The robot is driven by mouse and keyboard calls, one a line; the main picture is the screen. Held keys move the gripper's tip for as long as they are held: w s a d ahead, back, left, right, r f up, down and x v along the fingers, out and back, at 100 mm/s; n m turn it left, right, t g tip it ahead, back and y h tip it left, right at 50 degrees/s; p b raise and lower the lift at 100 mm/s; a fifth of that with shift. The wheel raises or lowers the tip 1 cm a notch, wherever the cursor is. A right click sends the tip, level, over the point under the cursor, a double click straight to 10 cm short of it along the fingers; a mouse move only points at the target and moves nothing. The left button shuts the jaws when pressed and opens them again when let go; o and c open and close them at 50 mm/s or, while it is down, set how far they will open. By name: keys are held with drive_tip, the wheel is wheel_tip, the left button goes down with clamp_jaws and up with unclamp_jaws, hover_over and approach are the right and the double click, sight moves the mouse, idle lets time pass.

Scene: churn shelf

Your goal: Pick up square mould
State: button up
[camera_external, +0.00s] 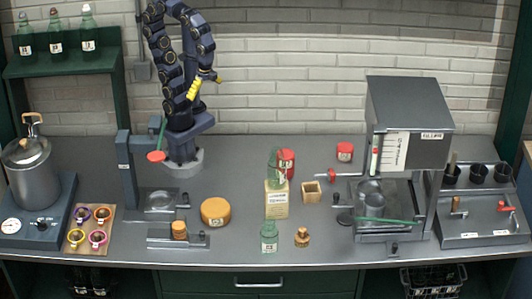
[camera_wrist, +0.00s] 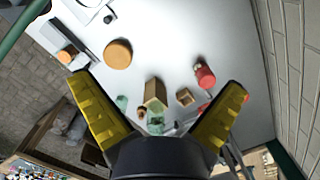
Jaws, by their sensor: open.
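The square mould (camera_external: 311,192) is a small open-topped wooden box standing on the grey counter, right of a cream box. In the wrist view the square mould (camera_wrist: 185,97) shows between my fingers, right of the cream box and below a red can. My gripper (camera_external: 203,86) has yellow fingers and is high above the counter, near the back wall, left of the mould and well apart from it. In the wrist view my gripper (camera_wrist: 160,86) is open, with nothing between its fingers.
The cream box (camera_external: 277,201) with a green bottle on top stands close left of the mould. A small wooden piece (camera_external: 302,237) and a green bottle (camera_external: 269,237) stand in front. A metal machine (camera_external: 408,125) is to the right.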

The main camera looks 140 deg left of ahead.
drive_tip(key=w+a+r+n+t+y, duration=0.1)
drive_tip(key=w+a+n, duration=0.25)
drive_tip(key=w, duration=0.45)
drive_tip(key=w+a+n+t+y, duration=0.15)
drive_tip(key=w+a, duration=0.25)
drive_tip(key=w, duration=0.4)
drive_tip(key=n+t, duration=0.2)
drive_tip(key=n, duration=0.2)
hover_over(312, 191)
drive_tip(key=d, duration=0.4)
drive_tip(key=shift+y, duration=0.45)
drive_tip(key=shift+w+a+f, duration=0.1)
drive_tip(key=shift+w+f, duration=0.05)
drive_tip(key=shift+f, duration=5.15)
drive_tip(key=shift+w+a+f, duration=0.1)
drive_tip(key=shift+f, duration=5.25)
drive_tip(key=shift+w+f, duration=0.15)
drive_tip(key=shift+f, duration=5.15)
drive_tip(key=x, duration=0.4)
drive_tip(key=shift+s+a, duration=0.2)
drive_tip(key=shift+s, duration=0.05)
drive_tip(key=shift+w+f, duration=0.15)
drive_tip(key=shift+f, duration=0.2)
drive_tip(key=shift+c, duration=0.4)
drive_tip(key=c, duration=1.1)
